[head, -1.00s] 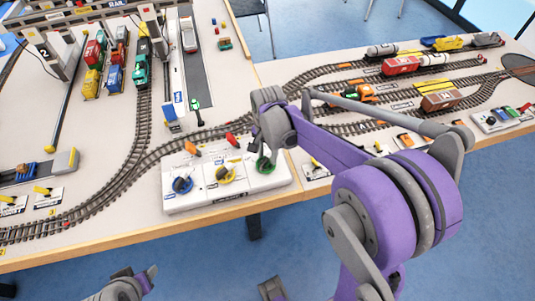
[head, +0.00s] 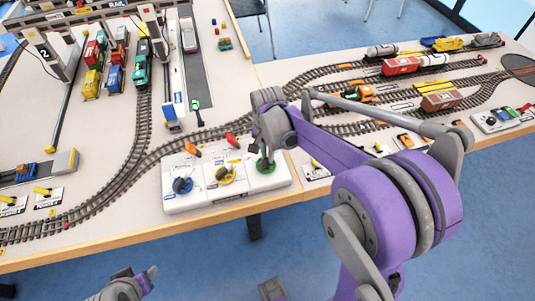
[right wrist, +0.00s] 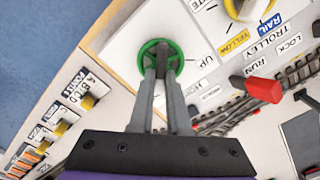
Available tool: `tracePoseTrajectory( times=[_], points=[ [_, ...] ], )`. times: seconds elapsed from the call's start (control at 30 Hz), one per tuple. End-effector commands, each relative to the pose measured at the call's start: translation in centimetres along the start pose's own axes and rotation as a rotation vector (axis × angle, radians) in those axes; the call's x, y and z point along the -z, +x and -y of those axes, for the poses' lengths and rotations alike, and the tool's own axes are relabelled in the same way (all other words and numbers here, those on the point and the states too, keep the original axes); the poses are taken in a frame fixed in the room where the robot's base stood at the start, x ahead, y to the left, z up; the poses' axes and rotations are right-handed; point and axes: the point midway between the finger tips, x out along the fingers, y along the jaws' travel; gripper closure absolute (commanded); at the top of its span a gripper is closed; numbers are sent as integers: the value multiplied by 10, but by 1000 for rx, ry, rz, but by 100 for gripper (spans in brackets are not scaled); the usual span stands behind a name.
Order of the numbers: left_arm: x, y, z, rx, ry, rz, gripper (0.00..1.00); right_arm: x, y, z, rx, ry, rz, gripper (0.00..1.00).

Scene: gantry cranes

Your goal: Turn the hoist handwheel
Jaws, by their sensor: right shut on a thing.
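The green hoist handwheel (head: 265,166) is at the right end of the white control box, partly hidden by my right wrist. In the right wrist view the green wheel (right wrist: 176,50) lies at the fingertips, with part of its rim showing around them. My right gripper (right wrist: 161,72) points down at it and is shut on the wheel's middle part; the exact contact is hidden. It also shows in the head view (head: 263,153). Part of my left gripper (head: 150,272) shows at the bottom left, away from the table; its jaw opening is unclear.
The white control box (head: 205,203) also carries a blue wheel (head: 183,185), a yellow wheel (head: 226,175) and two levers, one orange (head: 192,150) and one red (head: 232,140). Tracks curve behind it. Toy wagons and a crane stand farther back. The table's front edge is close to the box.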

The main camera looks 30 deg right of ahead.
Motion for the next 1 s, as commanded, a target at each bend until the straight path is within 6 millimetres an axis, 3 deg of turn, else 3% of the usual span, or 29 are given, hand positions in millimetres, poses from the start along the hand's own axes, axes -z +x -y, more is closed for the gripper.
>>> tracePoseTrajectory(
  times=[1.0],
  points=[
    [-5,7,0,0,0,3,50,-2,0,7,0,-728,0,100]
  ],
)
